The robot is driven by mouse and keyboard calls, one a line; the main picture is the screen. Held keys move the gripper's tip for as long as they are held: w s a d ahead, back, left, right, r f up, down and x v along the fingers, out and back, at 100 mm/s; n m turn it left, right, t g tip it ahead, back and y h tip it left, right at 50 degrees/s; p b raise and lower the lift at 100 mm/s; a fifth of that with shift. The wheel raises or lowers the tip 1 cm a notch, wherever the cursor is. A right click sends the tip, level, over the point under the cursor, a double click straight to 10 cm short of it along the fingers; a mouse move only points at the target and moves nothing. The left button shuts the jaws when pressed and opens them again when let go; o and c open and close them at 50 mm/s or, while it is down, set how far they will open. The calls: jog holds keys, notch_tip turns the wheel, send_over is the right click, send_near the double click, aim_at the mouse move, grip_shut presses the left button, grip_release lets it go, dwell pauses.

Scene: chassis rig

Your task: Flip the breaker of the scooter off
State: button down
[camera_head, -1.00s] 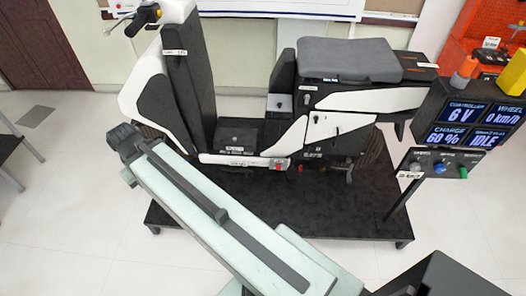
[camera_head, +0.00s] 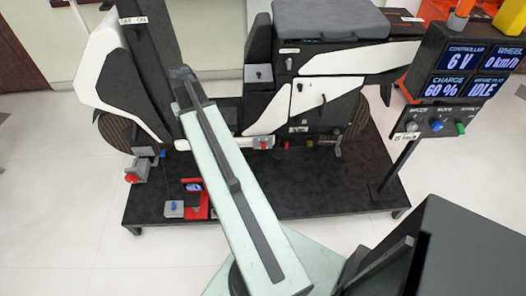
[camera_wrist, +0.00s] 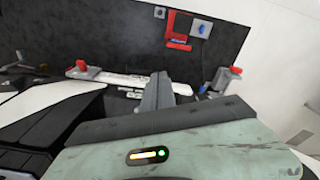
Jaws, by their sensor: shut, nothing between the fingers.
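The black and white scooter (camera_head: 310,95) stands on a black platform (camera_head: 340,190). A grey block with a red part (camera_head: 262,143) sits at the lower edge of its side; it seems to be at left in the wrist view (camera_wrist: 82,69). Another grey piece with a red knob (camera_head: 132,178) is at the platform's left, seen at right in the wrist view (camera_wrist: 235,70). I cannot tell which is the breaker. My gripper (camera_wrist: 158,88) is shut and empty, pointing at the scooter's lower side; its fingers cover part of the white strip. The head view does not show the fingers clearly.
A red bracket (camera_head: 195,200) and a grey block with a blue knob (camera_head: 174,208) are on the platform's left part. A display panel (camera_head: 475,70) at right reads 6 V, 60 %, 0 km/h and IDLE.

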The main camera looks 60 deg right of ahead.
jog(key=s+d+f+m+b, duration=0.2)
jog(key=s+d+f, duration=0.2)
jog(key=d, duration=0.4)
jog(key=s+d+f+m+b, duration=0.1)
jog(key=s+d+f+b, duration=0.25)
jog(key=d, duration=0.55)
jog(key=m, duration=0.2)
send_over(263, 145)
jog(key=f, duration=0.2)
jog(key=shift+w+d+r+h+b, duration=0.1)
jog(key=shift+d+r+h+b, duration=0.05)
jog(key=shift+d+h+b, duration=0.2)
jog(key=f+b, duration=1)
jog(key=shift+w+d+f+b, duration=0.25)
jog(key=shift+w+d+b, duration=0.05)
jog(key=shift+w+d, duration=0.05)
jog(key=f+b, duration=0.1)
jog(key=a+f+b, duration=0.1)
jog(key=shift+s+f+b, duration=0.35)
jog(key=shift+s+a+f+b, duration=0.15)
jog(key=shift+a+f+b, duration=0.05)
jog(key=shift+f+b, duration=0.1)
jog(key=shift+r, duration=0.1)
